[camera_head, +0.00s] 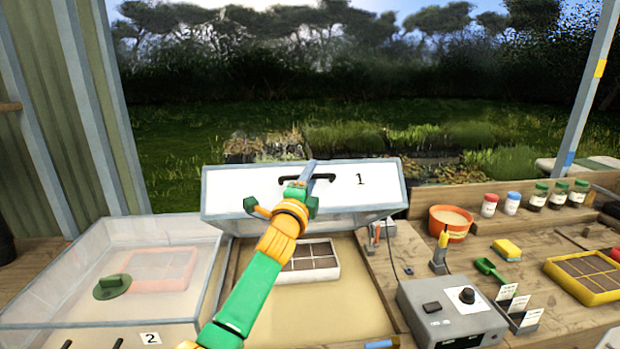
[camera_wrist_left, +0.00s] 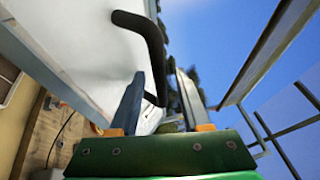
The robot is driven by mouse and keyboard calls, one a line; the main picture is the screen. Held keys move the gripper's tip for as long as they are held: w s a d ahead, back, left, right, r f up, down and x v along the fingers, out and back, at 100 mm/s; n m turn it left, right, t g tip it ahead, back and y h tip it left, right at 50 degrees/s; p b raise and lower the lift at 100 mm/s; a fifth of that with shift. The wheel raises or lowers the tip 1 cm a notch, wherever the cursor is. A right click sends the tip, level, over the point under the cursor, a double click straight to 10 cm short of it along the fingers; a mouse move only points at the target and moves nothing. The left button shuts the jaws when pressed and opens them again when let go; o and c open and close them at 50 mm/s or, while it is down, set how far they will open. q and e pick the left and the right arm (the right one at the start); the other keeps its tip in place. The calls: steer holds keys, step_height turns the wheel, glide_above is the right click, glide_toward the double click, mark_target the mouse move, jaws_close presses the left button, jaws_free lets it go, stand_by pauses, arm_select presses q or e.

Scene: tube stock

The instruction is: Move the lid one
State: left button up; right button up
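The lid one (camera_head: 378,190) is a white panel with a grey frame and a black "1". It stands tilted up at the back of the middle bin, whose sandy inside is exposed. Its black bar handle (camera_head: 321,178) is near the panel's upper middle; it also shows large in the left wrist view (camera_wrist_left: 152,38). My left gripper (camera_head: 312,170) is at the handle, in front of the panel. In the left wrist view its two fingers (camera_wrist_left: 160,88) are apart, with part of the handle seen between them; contact is unclear. My right gripper is out of view.
A clear lid marked 2 (camera_head: 152,338) covers the left bin, with a green-handled tool inside. A seed tray (camera_head: 330,262) lies in the open bin. At right stand a grey control box (camera_head: 450,312), an orange pot (camera_head: 450,222), several jars and a yellow tray (camera_head: 590,275).

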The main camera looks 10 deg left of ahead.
arm_select(q)
steer(key=shift+s+a+f, duration=0.15)
steer(key=shift+s+a, duration=0.05)
steer(key=shift+s, duration=0.35)
steer(key=shift+b+v, duration=0.8)
steer(key=shift+v, duration=2.15)
steer(key=shift+d, duration=0.15)
